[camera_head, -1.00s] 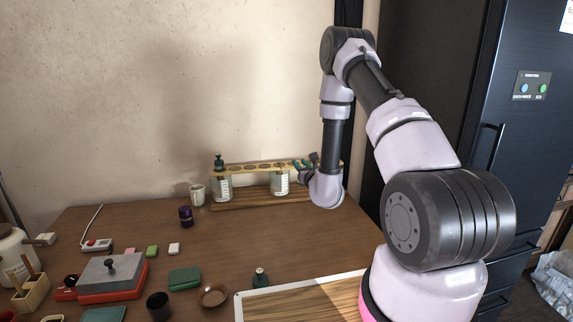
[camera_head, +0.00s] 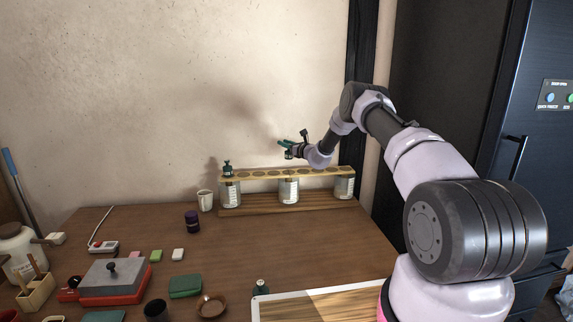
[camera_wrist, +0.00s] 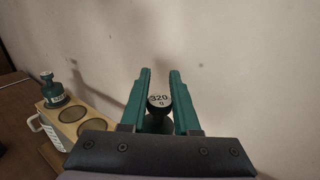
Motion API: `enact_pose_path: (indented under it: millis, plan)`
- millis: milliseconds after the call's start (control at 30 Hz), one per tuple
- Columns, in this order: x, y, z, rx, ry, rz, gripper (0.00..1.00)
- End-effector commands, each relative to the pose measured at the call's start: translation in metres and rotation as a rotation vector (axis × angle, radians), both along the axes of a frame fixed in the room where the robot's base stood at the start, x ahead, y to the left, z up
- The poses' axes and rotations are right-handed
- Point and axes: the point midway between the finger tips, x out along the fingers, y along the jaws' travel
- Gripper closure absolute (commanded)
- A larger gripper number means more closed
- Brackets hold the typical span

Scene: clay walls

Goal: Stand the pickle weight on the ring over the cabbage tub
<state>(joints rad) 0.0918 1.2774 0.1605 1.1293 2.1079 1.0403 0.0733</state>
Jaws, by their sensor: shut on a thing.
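My gripper (camera_head: 284,145) is above the middle of a wooden rack (camera_head: 262,172), close to the wall. The rack's top board has a row of round rings and stands over three labelled jars: left (camera_head: 231,194), middle (camera_head: 289,191) and right (camera_head: 344,187). The jar labels are too small to read, so I cannot tell which is the cabbage tub. The held weight is clear of the board.
A second dark green weight (camera_head: 227,169) stands on the rack's left end, also in the wrist view (camera_wrist: 52,88). A white mug (camera_head: 205,200) and a dark purple jar (camera_head: 192,221) stand left of the rack. Another green weight (camera_head: 261,288) is by the framed board (camera_head: 300,303).

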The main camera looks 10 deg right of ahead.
Motion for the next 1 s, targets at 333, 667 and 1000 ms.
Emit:
enact_pose_path:
  millis: [333, 667, 1000]
  plan:
    - [0.0, 0.0, -0.038, 0.001, -0.003, 0.0, 1.0]
    - [0.0, 0.0, -0.065, 0.002, -0.005, -0.001, 1.0]
    - [0.0, 0.0, -0.068, 0.0, -0.002, 0.0, 0.4]
